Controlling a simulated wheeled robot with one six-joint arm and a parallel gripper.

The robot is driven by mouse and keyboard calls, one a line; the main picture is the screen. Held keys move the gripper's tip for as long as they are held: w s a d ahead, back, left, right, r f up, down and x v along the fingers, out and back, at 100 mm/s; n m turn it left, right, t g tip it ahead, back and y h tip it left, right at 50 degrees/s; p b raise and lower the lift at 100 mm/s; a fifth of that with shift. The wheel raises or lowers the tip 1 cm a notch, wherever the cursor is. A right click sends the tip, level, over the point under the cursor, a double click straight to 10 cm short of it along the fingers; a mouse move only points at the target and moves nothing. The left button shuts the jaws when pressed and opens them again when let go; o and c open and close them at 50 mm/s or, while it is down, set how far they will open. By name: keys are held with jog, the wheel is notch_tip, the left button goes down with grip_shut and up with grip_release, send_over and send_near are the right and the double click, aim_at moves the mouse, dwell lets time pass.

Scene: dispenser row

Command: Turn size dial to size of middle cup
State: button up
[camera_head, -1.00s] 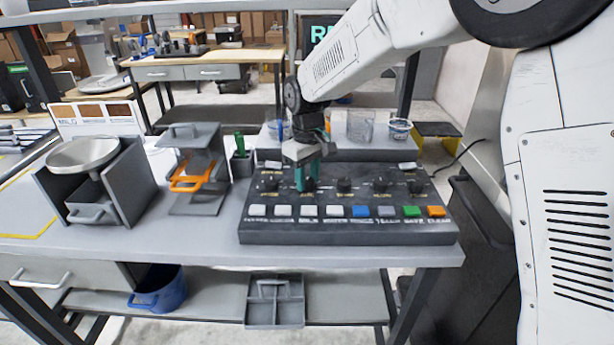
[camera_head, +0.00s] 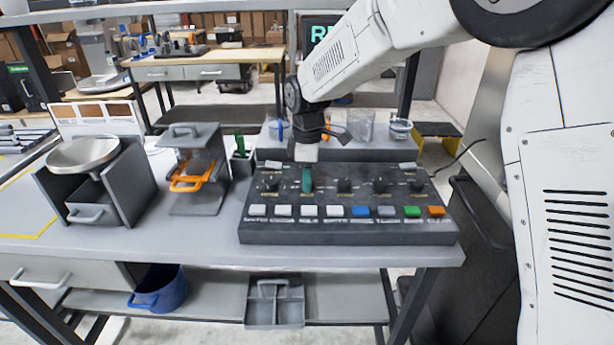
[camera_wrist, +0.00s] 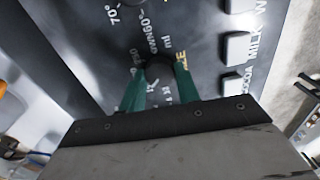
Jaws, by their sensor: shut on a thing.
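My gripper (camera_head: 307,181) points down at the dark control panel (camera_head: 250,232). In the wrist view its two green fingers (camera_wrist: 158,80) are shut on a small black dial (camera_wrist: 158,66), one on each side. Markings including "ml" lie around this dial; its exact setting is too blurred to read. In the head view the fingers hide the dial and look edge-on, second from the left in the dial row. Clear cups stand on the raised ledge behind the panel: one at the left (camera_head: 276,131), one nearer the middle (camera_head: 360,126), one at the right (camera_head: 400,130).
Other dials (camera_head: 344,185) sit beside the held one, and a row of buttons (camera_head: 335,211) runs in front. To the left stand a grey stand with an orange handle (camera_head: 190,184) and a silver bowl (camera_head: 84,153) on a dark housing.

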dwell(0.3)
jog(key=o, duration=1)
notch_tip(320, 180, up, 8)
jog(key=shift+f, duration=0.1)
